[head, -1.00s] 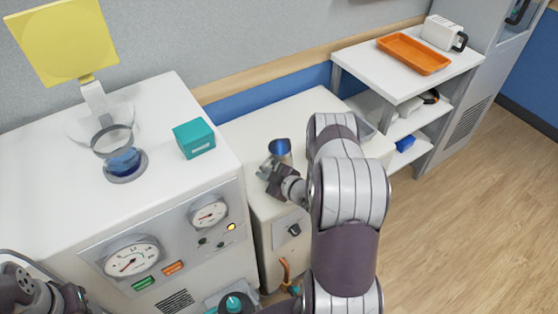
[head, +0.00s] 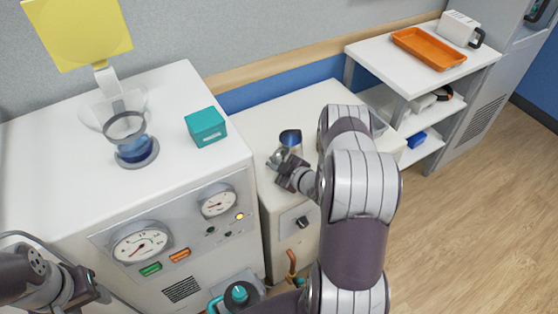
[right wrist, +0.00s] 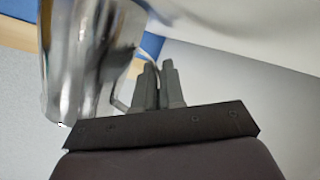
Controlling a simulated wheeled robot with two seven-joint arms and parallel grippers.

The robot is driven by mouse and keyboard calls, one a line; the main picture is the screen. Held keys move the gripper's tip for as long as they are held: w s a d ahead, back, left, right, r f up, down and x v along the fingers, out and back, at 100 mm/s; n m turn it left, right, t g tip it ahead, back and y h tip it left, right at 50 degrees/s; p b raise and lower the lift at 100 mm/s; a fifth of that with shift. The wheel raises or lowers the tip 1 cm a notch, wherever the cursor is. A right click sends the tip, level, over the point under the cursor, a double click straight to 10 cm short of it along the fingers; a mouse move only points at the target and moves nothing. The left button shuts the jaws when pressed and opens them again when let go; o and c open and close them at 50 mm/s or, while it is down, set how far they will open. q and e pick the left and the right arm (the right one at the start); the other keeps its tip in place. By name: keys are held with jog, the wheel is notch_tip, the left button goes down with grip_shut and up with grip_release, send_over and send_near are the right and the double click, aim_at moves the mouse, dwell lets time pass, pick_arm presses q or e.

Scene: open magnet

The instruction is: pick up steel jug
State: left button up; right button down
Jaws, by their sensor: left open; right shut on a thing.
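The steel jug (head: 290,139) is a shiny metal vessel with a bluish reflection inside, at the low white cabinet right of the dial machine. My right gripper (head: 284,157) is at its near side. In the right wrist view the jug (right wrist: 85,60) fills the left, and the close-set fingers (right wrist: 158,75) are shut on its thin handle (right wrist: 125,98). The fingers partly hide the handle. I cannot tell whether the jug's base touches the cabinet top. My left gripper (head: 90,288) is open and empty at the lower left, in front of the dial machine.
The low cabinet top (head: 262,118) is clear behind the jug. A shelf at right holds an orange tray (head: 428,48) and a white appliance (head: 460,28).

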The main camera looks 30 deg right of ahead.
aim_at(274, 155)
jog(key=shift+r, duration=0.6)
notch_tip(274, 155, up, 3)
jog(key=shift+f, duration=0.15)
jog(key=s+d+r, duration=0.5)
jog(key=s+r, duration=0.2)
jog(key=s, duration=0.3)
jog(key=shift+s, duration=0.3)
